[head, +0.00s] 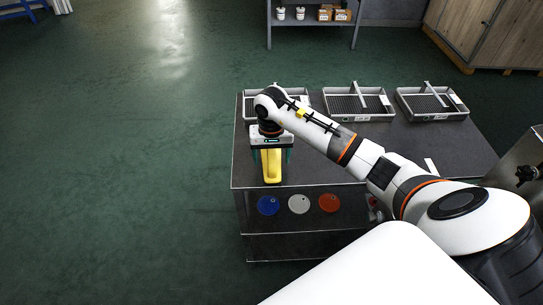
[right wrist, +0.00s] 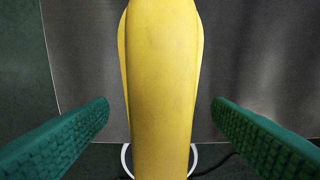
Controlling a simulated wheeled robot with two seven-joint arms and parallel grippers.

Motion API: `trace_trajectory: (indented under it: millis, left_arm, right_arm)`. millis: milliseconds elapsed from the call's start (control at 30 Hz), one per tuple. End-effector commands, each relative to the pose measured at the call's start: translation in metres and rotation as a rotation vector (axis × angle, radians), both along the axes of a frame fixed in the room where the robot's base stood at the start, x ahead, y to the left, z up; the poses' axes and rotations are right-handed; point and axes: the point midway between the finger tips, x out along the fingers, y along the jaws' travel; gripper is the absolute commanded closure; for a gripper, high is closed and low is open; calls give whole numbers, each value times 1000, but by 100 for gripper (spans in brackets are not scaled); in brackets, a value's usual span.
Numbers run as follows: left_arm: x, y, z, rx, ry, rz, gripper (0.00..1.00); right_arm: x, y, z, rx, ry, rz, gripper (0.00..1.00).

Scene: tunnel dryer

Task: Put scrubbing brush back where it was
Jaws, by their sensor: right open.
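The scrubbing brush (head: 271,165), seen as a long yellow body, is at the left front part of the dark table. In the right wrist view the yellow body (right wrist: 160,90) fills the middle of the picture. My right gripper (head: 271,158) is above the table with its green fingers on either side of the yellow body. In the right wrist view a gap shows between the body and each finger, so the gripper is open and not touching it there. The brush's bristles are not visible. My left gripper is not in view.
The dark table (head: 330,155) carries three grey trays along its far edge: a left one partly behind my arm, a middle one (head: 358,104) and a right one (head: 431,104). Blue (head: 268,205), white (head: 299,204) and red (head: 329,203) discs are on its front. Open floor lies left.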

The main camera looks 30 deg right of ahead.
Motion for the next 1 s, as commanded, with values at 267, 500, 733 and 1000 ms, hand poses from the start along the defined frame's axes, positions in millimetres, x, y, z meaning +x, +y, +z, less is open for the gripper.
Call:
trace_trajectory:
  millis: [267, 500, 733, 1000]
  left_arm:
    - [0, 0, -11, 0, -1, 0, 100]
    - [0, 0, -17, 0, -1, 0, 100]
    - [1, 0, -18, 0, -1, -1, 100]
    - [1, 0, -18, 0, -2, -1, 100]
  right_arm:
    - [2, -2, 58, -4, -9, 0, 26]
    - [1, -1, 101, -1, -6, 0, 26]
    - [1, -1, 115, -2, -3, -1, 26]
    - [1, 0, 115, -2, -3, -1, 26]
